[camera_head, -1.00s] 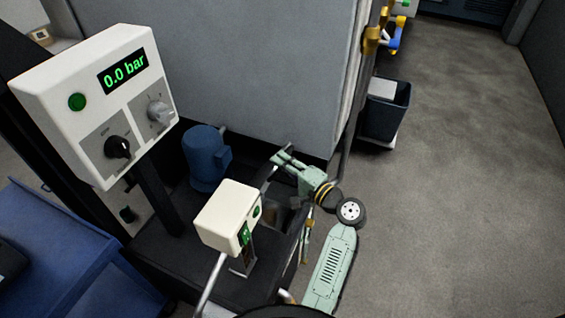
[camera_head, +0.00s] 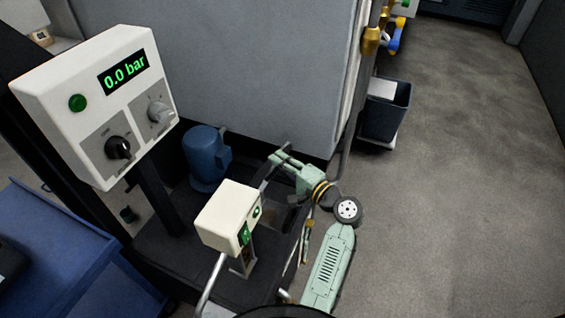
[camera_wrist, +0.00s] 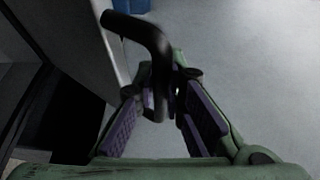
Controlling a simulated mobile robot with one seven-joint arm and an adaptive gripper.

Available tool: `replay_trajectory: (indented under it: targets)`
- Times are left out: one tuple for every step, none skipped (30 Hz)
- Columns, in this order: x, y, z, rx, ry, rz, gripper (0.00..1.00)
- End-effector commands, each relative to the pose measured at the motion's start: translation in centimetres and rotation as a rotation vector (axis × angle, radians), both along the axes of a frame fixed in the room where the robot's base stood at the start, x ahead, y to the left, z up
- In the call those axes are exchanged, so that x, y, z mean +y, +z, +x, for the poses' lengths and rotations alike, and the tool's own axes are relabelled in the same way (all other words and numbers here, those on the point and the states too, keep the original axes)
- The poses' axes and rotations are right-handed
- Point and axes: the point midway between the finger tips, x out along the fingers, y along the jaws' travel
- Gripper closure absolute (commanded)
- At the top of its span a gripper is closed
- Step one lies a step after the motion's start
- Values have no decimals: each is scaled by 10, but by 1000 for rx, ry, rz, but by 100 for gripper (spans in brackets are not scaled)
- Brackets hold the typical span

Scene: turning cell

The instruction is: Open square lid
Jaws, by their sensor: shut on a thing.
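My gripper (camera_head: 276,155) is at the back right edge of the dark machine base, beside the grey cabinet. In the wrist view its purple-padded fingers (camera_wrist: 165,98) close around the lower end of a dark bent handle (camera_wrist: 150,38). The square lid is hard to make out. A dark, partly shaded square area (camera_head: 272,218) shows in the base top just below my gripper, behind the white box. I cannot tell how far the lid is raised. The handle's attachment to it is not clear.
A white switch box (camera_head: 228,217) on a post and a blue motor (camera_head: 206,160) stand left of my arm. A large grey cabinet (camera_head: 265,70) rises behind. A dark bin (camera_head: 385,112) stands at the back right. The floor (camera_head: 460,190) at right is clear.

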Motion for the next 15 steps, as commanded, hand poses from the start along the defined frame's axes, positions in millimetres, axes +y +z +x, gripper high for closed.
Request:
replay_trajectory:
  targets:
    - [6,5,2,-1,4,1,100]
    - [9,8,3,-2,4,2,100]
    - [13,11,5,-2,3,2,100]
    - [18,13,7,-3,4,1,100]
    - [22,15,8,-3,5,1,100]
    - [28,18,11,-3,4,3,100]
    - [34,21,13,-3,6,3,100]
    - [39,23,15,-3,6,2,100]
    - [46,26,18,-4,5,1,100]
    - [51,27,20,-3,6,2,100]
    - [57,29,23,-3,5,3,100]
    - [64,31,26,-2,5,2,100]
    - [69,32,28,-3,5,3,100]
    - [75,33,30,-3,6,3,100]
    - [81,34,33,-3,5,2,100]
